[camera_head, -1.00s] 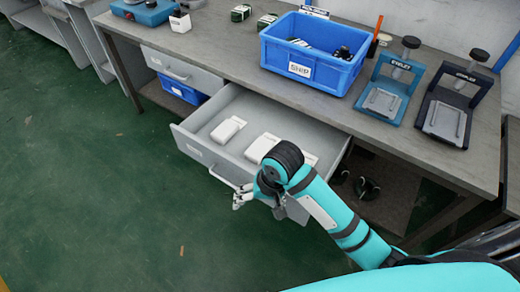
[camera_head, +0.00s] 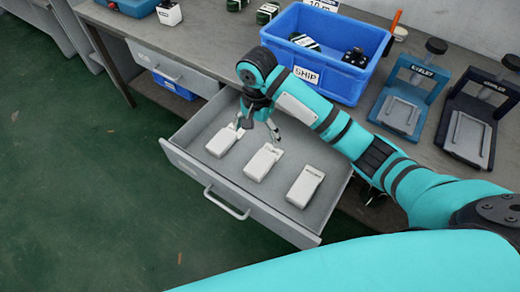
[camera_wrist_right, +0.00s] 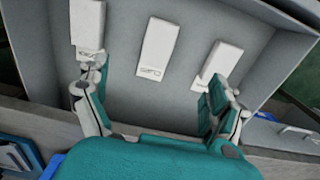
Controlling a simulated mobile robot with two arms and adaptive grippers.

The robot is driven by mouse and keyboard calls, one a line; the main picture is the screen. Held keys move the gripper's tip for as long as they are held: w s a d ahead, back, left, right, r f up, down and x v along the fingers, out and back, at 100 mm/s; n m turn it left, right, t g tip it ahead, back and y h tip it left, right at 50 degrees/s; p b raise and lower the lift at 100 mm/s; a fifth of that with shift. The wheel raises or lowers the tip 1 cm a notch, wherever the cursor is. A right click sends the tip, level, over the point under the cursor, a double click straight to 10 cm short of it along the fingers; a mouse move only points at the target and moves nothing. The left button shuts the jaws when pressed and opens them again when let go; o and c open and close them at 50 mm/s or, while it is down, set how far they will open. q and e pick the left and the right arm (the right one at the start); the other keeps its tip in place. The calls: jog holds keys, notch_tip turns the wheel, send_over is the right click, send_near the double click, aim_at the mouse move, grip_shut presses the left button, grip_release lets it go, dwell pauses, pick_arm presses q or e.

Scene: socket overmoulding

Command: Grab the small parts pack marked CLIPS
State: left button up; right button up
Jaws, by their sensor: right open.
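Three white packs lie side by side in the open drawer: a left pack (camera_head: 223,141), a middle pack (camera_head: 264,161) and a right pack (camera_head: 305,186). Each bears small dark print, too small to read surely in the head view, so I cannot tell which is marked CLIPS. In the right wrist view the middle pack (camera_wrist_right: 158,50) shows blurred lettering, with one pack (camera_wrist_right: 87,25) to its left and another (camera_wrist_right: 222,62) to its right. My right gripper (camera_head: 258,130) is open and empty, above the drawer's back part near the left and middle packs.
The grey drawer (camera_head: 285,222) is pulled out beneath the workbench. A blue SHIP bin (camera_head: 345,85) stands on the bench behind my right arm. Two press-like fixtures, blue (camera_head: 405,100) and dark (camera_head: 470,125), stand to its right. Green floor lies free in front.

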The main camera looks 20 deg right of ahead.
jog(key=f, duration=0.1)
jog(key=b, duration=0.1)
send_over(257, 167)
jog(key=f, duration=0.7)
jog(key=shift+d, duration=0.2)
notch_tip(257, 167, down, 3)
jog(key=shift+r, duration=0.15)
jog(key=shift+f, duration=0.85)
notch_tip(257, 167, down, 4)
jog(key=shift+a+r+b, duration=0.15)
jog(key=shift+b, duration=0.35)
jog(key=shift+f, duration=0.4)
pick_arm(q)
jog(key=shift+g, duration=0.3)
jog(key=s+f, duration=0.2)
jog(key=s, duration=0.1)
jog(key=shift+s+a+f, duration=0.1)
jog(key=shift+s+a, duration=0.1)
jog(key=shift+s, duration=0.05)
pick_arm(e)
jog(key=c, duration=1.3)
